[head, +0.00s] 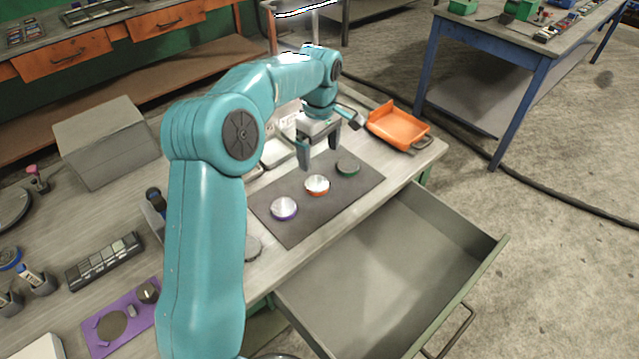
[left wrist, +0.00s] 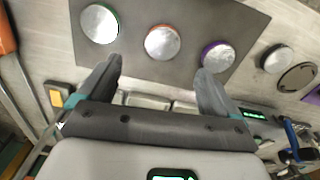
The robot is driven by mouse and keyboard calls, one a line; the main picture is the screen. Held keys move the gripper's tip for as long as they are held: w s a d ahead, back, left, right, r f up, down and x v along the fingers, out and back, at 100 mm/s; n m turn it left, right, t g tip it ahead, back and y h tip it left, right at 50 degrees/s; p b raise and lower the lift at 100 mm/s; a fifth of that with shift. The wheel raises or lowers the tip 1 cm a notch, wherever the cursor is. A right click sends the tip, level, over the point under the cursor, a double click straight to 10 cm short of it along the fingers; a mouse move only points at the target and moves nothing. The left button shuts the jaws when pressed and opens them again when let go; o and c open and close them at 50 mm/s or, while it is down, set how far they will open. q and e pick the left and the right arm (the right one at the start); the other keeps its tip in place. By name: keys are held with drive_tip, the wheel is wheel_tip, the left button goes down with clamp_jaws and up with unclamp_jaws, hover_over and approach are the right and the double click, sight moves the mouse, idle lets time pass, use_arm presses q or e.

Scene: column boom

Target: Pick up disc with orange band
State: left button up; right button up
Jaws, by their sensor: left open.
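The disc with the orange band (head: 317,185) lies on a dark mat (head: 290,225), in the middle of a row of three silver-topped discs. In the left wrist view the orange-banded disc (left wrist: 162,42) shows beyond and between the fingertips. The disc with the purple band (head: 284,208) is to its left in the head view, and the disc with the green band (head: 348,163) to its right. My left gripper (head: 321,157) is open and empty above the mat's far side, apart from the discs. It also shows in the left wrist view (left wrist: 160,68). My right gripper is not in view.
An open, empty grey drawer (head: 400,265) juts out below the bench's front edge. An orange tray (head: 398,124) sits at the bench's right end. A grey box (head: 105,140) and a purple mat (head: 120,322) with small parts are to the left.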

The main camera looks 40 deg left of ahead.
sight(317, 184)
use_arm(q)
drive_tip(key=f, duration=0.1)
drive_tip(key=s+f, duration=0.1)
drive_tip(key=f, duration=0.1)
drive_tip(key=shift+s+a+f, duration=0.1)
drive_tip(key=shift+s+f, duration=0.3)
drive_tip(key=shift+w+f, duration=0.6)
drive_tip(key=shift+f, duration=0.3)
drive_tip(key=f, duration=0.2)
drive_tip(key=f+p, duration=0.1)
drive_tip(key=shift+s+a+f, duration=0.1)
drive_tip(key=shift+s+f, duration=0.05)
drive_tip(key=shift+s, duration=0.1)
drive_tip(key=shift+w+f, duration=0.35)
drive_tip(key=shift+f, duration=0.15)
drive_tip(key=shift+s+r, duration=0.15)
drive_tip(key=shift+s, duration=0.1)
drive_tip(key=c, duration=0.7)
drive_tip(key=shift+w, duration=0.15)
drive_tip(key=c, duration=0.7)
drive_tip(key=shift+r, duration=0.1)
